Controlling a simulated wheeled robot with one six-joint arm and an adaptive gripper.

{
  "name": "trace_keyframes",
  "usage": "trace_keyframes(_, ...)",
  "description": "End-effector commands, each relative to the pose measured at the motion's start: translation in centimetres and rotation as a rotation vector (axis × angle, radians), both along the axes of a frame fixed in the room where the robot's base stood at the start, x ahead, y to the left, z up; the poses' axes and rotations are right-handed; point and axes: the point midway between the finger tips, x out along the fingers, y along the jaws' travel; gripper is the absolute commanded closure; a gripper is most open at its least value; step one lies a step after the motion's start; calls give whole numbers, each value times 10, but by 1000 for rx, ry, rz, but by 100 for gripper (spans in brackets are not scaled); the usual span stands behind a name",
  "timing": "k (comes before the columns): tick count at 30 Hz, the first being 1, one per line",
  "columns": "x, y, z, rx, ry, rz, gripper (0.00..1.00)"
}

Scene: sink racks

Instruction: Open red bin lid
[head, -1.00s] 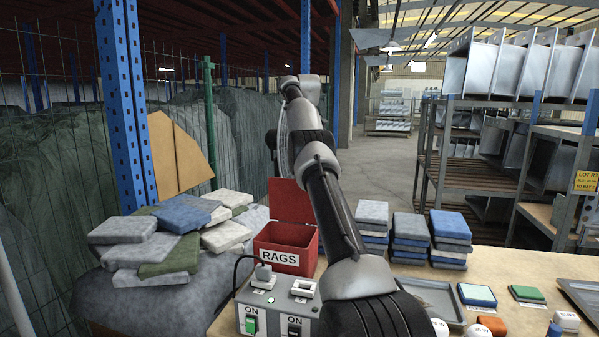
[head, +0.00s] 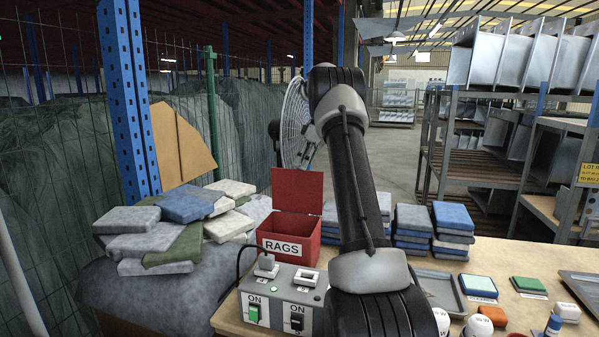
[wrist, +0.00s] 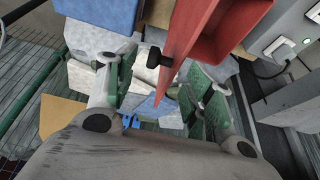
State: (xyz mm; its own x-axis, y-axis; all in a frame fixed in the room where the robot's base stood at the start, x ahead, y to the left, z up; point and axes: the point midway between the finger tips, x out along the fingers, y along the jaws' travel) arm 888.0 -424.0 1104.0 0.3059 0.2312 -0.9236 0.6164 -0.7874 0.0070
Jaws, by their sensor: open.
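The red bin (head: 305,250), labelled RAGS, stands on the bench behind the control box. Its red lid (head: 297,195) stands upright at the back, leaving the bin open. In the wrist view the lid (wrist: 184,45) shows nearly edge-on, with a black knob (wrist: 153,57) on its face, beside the bin (wrist: 250,15). My gripper (wrist: 162,82) is open, its green-padded fingers on either side of the lid's lower end in the picture. I cannot tell whether they touch it. The gripper is hidden in the head view.
A control box (head: 280,298) with switches and a cable stands just in front of the bin. Folded rags lie piled (head: 165,225) at the left; more are stacked (head: 412,228) at the right. A grey tray (head: 440,290) and small items occupy the bench's right side.

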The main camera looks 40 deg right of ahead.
Motion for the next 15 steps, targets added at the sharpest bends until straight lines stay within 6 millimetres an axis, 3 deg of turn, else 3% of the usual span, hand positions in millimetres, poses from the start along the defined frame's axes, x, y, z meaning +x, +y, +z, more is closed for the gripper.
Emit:
trace_keyframes(6, 11, 8, -33, 1, 2, 0, 48)
trace_keyframes(15, 14, 11, -44, 0, 1, -2, 48)
